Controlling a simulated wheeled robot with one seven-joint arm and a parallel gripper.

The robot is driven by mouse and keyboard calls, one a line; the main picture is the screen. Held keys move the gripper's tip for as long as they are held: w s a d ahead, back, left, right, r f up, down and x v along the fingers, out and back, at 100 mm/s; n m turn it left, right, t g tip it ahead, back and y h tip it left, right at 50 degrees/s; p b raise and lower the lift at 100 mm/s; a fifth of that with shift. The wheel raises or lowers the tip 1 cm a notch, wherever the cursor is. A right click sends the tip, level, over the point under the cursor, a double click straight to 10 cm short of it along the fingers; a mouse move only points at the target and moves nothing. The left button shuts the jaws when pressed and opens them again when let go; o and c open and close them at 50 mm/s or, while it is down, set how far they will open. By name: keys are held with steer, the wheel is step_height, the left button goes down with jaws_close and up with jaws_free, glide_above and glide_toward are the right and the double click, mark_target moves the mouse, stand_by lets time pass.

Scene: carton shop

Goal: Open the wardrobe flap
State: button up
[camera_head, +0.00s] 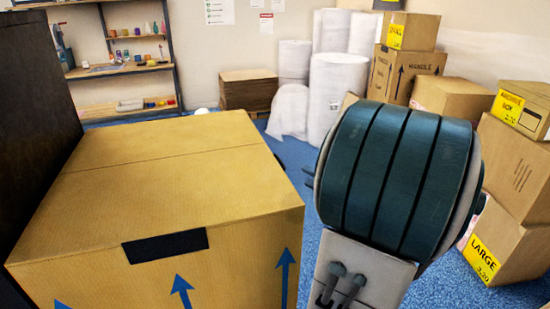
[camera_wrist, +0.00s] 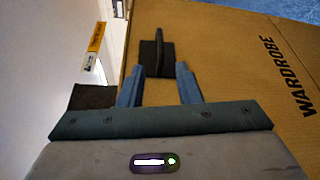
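A brown carton (camera_wrist: 235,60) printed with the word WARDROBE fills much of the wrist view. A dark handle with a raised upright fin (camera_wrist: 159,50) is fixed to its face. My gripper (camera_wrist: 158,82) has its two blue fingers apart, one to each side of the fin's line and just short of it, with nothing between them. In the head view a large carton (camera_head: 170,165) with blue arrows stands at left, its top closed, with a black strip (camera_head: 165,246) at the front top edge. My arm hides the gripper there.
Stacked cartons (camera_head: 515,165) stand at the right, and white wrapped rolls (camera_head: 335,95) and flat cardboard (camera_head: 248,90) at the back. A shelf (camera_head: 120,70) is at back left. A dark panel (camera_head: 35,130) borders the carton's left. Blue floor shows behind the carton.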

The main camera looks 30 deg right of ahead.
mark_target(281, 162)
steer(key=w, duration=0.4)
steer(key=w+a, duration=0.1)
steer(key=w, duration=0.3)
steer(key=w+f+p, duration=0.1)
steer(key=w, duration=0.3)
steer(key=shift+a, duration=0.2)
jaws_close()
steer(key=shift+d, duration=0.1)
